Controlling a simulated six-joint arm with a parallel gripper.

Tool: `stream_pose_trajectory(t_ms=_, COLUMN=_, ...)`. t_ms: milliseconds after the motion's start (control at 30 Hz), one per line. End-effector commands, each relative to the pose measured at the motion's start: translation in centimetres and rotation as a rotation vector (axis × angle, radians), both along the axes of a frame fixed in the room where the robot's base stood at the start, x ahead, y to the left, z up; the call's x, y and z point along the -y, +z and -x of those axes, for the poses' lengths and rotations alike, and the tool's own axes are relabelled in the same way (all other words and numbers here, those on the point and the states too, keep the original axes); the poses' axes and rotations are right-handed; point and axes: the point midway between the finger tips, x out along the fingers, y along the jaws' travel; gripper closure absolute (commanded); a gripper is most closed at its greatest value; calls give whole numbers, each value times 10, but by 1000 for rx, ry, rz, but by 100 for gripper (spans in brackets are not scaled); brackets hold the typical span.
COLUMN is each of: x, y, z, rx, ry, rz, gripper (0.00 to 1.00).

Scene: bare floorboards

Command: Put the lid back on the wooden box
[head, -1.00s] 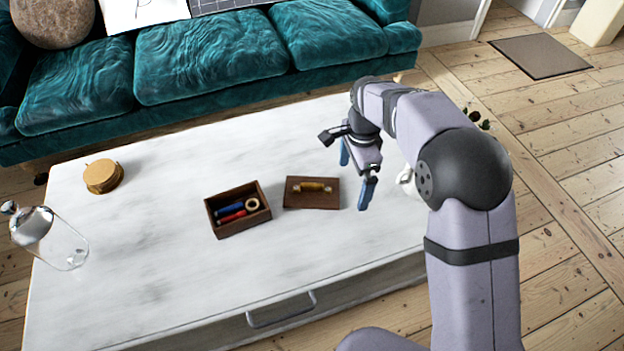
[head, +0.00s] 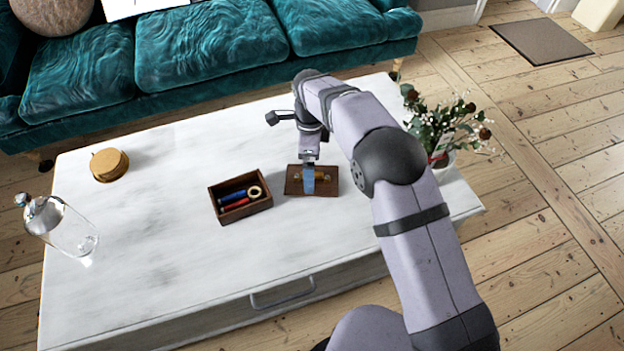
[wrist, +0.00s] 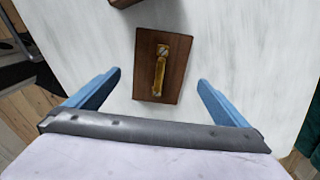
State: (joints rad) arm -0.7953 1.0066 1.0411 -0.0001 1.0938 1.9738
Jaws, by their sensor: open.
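The wooden box (head: 214,206) stands open on the white table, with blue and red items and a ring inside. The dark wooden lid (head: 294,188) lies flat on the table just right of the box. A brass handle (wrist: 160,72) runs along the middle of the lid. My gripper (head: 309,188) is above the lid, its near finger covering part of the lid and handle in the head view. In the wrist view my gripper (wrist: 160,80) is open and empty, its blue fingers wide on either side of the lid. A corner of the box (wrist: 122,3) shows at the top edge.
A potted plant (head: 443,135) stands at the right end, close to my arm. The front of the white tabletop (head: 180,285) is clear.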

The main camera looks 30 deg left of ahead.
Motion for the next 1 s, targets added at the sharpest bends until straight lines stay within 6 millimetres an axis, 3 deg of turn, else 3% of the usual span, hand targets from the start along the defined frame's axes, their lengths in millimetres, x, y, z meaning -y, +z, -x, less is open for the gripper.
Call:
stream_pose_trajectory(t_ms=167, x=2, y=-10, z=0, rx=-1, ry=0, rz=2, gripper=0)
stream_pose_trajectory(t_ms=500, x=5, y=-49, z=0, rx=-1, ry=0, rz=2, gripper=0)
stream_pose_trajectory(t_ms=767, x=4, y=-51, z=-1, rx=0, ry=0, rz=0, gripper=0)
stream_pose_trajectory(t_ms=833, x=4, y=-51, z=-1, rx=0, ry=0, rz=0, gripper=10)
stream_pose_trajectory(t_ms=1000, x=4, y=-51, z=-1, rx=0, ry=0, rz=0, gripper=50)
